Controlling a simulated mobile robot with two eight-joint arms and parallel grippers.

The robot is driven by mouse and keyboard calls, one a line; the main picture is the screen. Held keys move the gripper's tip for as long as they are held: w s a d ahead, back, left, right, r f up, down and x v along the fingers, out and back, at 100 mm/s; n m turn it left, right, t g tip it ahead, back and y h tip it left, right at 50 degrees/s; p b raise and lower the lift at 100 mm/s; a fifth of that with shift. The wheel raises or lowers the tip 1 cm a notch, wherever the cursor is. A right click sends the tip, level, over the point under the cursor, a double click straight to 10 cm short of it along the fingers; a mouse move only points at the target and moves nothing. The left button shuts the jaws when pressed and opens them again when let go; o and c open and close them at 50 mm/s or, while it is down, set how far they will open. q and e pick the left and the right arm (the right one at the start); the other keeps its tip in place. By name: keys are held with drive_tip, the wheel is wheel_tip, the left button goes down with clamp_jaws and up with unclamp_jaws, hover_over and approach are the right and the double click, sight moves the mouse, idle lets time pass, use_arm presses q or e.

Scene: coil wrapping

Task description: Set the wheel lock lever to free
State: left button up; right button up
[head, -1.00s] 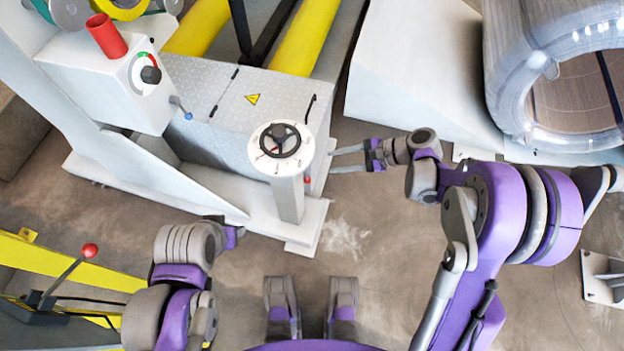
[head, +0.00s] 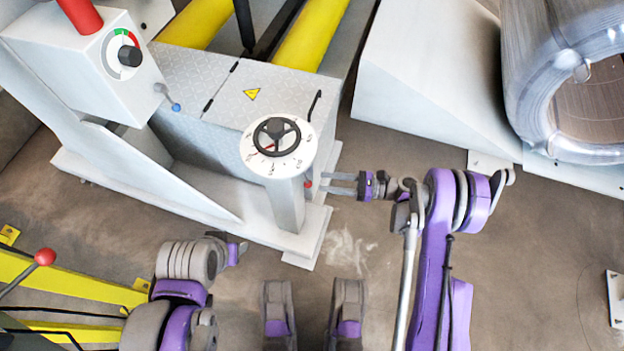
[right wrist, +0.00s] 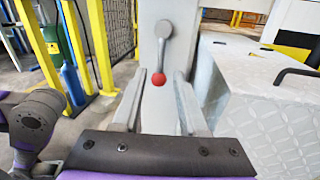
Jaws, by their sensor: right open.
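The wheel lock lever is a grey lever with a red ball knob on the side of the white handwheel pedestal (head: 286,203). In the right wrist view the lever (right wrist: 165,45) hangs down from its pivot, slightly slanted, with the red knob (right wrist: 158,79) at its lower end. In the head view only the red knob (head: 308,184) shows. My right gripper (head: 324,183) is open just right of the knob, its fingers pointing at the pedestal. In the right wrist view the knob appears between the two fingers; contact cannot be told. My left gripper (head: 237,251) is at lower left, its fingers not clear.
The black handwheel (head: 276,137) and its white dial top the pedestal. A control box (head: 85,60) with a dial and blue-tipped lever stands left. A tread-plate cabinet (right wrist: 270,95) is beside the pedestal. A wrapped coil (head: 535,85) is at upper right.

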sight(305, 177)
drive_tip(key=a, duration=0.3)
drive_tip(key=a+b, duration=0.1)
drive_tip(key=a, duration=0.1)
drive_tip(key=shift+w, duration=0.35)
clamp_jaws()
idle(1.1)
